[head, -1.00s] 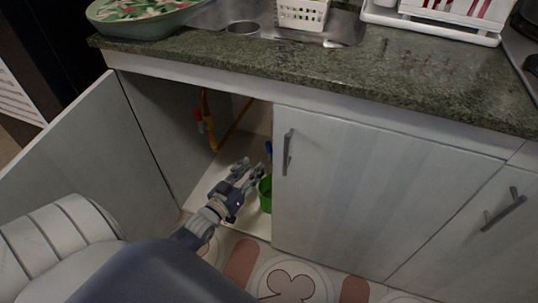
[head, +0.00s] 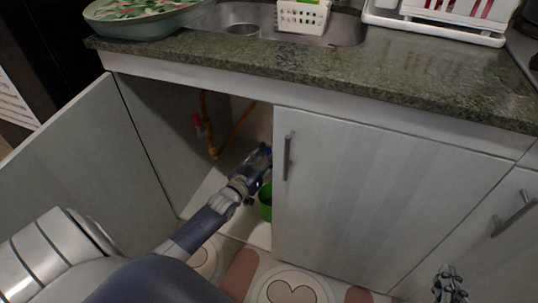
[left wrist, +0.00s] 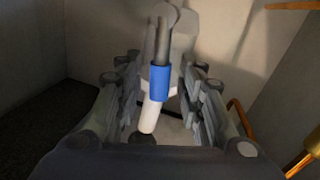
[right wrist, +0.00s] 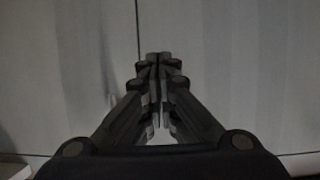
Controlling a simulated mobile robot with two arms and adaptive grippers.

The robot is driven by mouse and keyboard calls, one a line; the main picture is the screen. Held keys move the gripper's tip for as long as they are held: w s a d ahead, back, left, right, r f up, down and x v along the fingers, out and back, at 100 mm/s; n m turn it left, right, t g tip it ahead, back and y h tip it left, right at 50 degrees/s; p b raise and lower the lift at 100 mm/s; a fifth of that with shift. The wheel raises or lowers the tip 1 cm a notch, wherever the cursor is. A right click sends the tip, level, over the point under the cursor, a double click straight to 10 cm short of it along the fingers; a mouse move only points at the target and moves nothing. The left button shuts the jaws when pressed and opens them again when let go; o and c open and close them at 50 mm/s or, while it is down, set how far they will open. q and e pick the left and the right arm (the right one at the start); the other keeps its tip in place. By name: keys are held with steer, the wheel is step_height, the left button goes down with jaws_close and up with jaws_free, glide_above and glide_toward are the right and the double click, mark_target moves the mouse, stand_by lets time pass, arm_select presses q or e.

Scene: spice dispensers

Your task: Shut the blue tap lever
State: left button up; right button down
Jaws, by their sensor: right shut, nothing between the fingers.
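The blue tap lever shows in the left wrist view as a blue sleeve (left wrist: 161,84) on a grey and white stem, in the middle of the picture. In the head view only a bit of blue (head: 269,151) shows by the cabinet door's edge. My left gripper (head: 264,157) is inside the open cabinet. In the left wrist view its fingers (left wrist: 159,72) are spread, one on each side of the blue part, with gaps visible. My right gripper (head: 449,283) is shut and empty, low in front of the closed doors; it also shows in its wrist view (right wrist: 157,62).
A green bucket (head: 265,203) stands below my left gripper in the cabinet. Orange pipes with a red fitting (head: 197,123) are further left. The open door (head: 95,165) is on the left, the closed door (head: 365,200) on the right. The counter (head: 330,72) is above.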

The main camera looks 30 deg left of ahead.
arm_select(q)
steer(key=shift+w, duration=0.5)
arm_select(e)
steer(key=shift+w+a+r+t, duration=0.2)
steer(key=shift+w+r+t, duration=0.15)
steer(key=shift+r, duration=0.35)
arm_select(q)
jaws_close()
